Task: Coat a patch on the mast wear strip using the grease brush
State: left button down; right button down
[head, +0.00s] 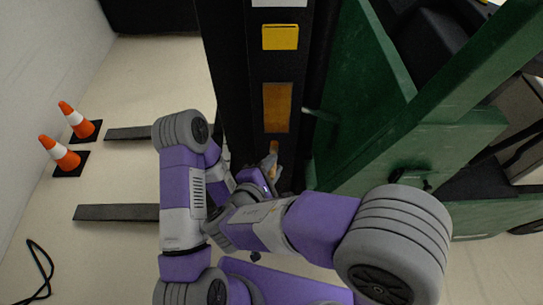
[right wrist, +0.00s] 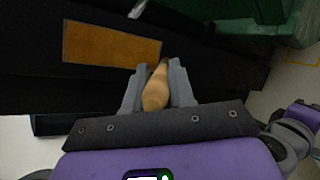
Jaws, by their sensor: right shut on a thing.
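The grease brush shows its tan wooden handle (right wrist: 155,92) between the two grey fingers of my right gripper (right wrist: 156,85) in the right wrist view. Its far end points at the dark mast and the bristles are hard to make out. In the head view my right gripper (head: 270,168) is low in front of the mast, with the brush (head: 274,147) just below the brown-orange patch of the wear strip (head: 277,107). The patch also shows in the right wrist view (right wrist: 110,43), ahead and left of the brush. I cannot tell whether they touch. My left gripper is hidden behind the arms.
The dark mast (head: 225,60) carries a yellow block (head: 280,37) above the patch. Green truck bodywork (head: 360,110) stands close on the right. Dark forks (head: 115,212) reach left, and orange cones (head: 60,152) stand near the wall. Floor at the left is partly clear.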

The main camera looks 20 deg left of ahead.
jog(key=shift+s+d, duration=0.25)
jog(key=shift+s, duration=0.55)
jog(key=shift+s+d, duration=0.2)
jog(key=shift+s, duration=0.55)
jog(key=shift+s+d, duration=0.25)
jog(key=shift+s, duration=0.55)
